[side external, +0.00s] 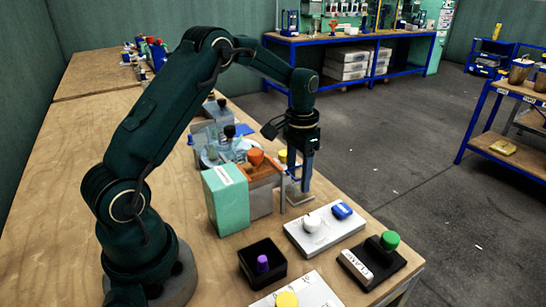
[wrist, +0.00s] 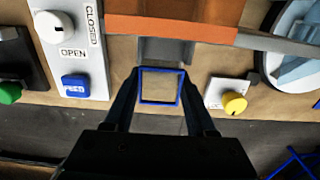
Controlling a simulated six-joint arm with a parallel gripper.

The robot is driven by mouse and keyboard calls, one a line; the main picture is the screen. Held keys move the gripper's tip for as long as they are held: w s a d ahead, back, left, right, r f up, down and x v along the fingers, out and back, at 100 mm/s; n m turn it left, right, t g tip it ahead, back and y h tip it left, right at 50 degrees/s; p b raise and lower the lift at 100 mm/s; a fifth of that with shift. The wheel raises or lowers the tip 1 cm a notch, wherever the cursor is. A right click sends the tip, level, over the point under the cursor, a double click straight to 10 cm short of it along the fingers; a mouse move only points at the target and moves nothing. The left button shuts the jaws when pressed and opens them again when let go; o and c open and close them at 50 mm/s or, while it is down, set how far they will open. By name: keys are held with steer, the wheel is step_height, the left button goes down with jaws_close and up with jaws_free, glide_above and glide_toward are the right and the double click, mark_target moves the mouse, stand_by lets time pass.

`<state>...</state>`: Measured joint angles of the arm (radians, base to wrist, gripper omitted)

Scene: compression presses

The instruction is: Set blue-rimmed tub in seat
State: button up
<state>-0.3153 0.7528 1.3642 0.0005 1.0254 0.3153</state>
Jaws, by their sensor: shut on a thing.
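The blue-rimmed tub (wrist: 161,70) is a small square open tub, seen from above in the wrist view. My gripper (wrist: 160,78) is shut on it, one finger on each side. In the side external view my gripper (side external: 304,180) points down at the right side of the press, low over the table; the tub is hard to make out there. The press has an orange-brown beam (wrist: 185,27). A grey channel-like part (wrist: 165,50), possibly the seat, lies between the tub and the beam and runs under the beam. The tub is in front of it; contact is unclear.
A white panel (side external: 325,228) with a white knob and blue button stands close by. A black panel (side external: 370,262) with a green knob and a black box (side external: 262,265) lie nearer. A yellow-knob plate (wrist: 230,97) is right of the tub in the wrist view. The table edge is close.

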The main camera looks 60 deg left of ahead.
steer(key=shift+f, duration=0.55)
steer(key=o, duration=1.4)
step_height(320, 180, up, 5)
steer(key=shift+f, duration=0.15)
steer(key=s+d+r+m+t, duration=0.1)
steer(key=s+d+r+t, duration=0.15)
steer(key=r, duration=0.35)
steer(key=s+d+r+t, duration=0.1)
steer(key=s+d+r, duration=0.25)
steer(key=r, duration=0.35)
steer(key=s+d+f+t, duration=0.1)
steer(key=s+d+f, duration=0.1)
steer(key=s, duration=0.4)
steer(key=s+d+f+n+t, duration=0.1)
steer(key=s+d+f, duration=0.1)
steer(key=s, duration=0.4)
steer(key=shift+s+d, duration=0.35)
steer(key=shift+d, duration=0.15)
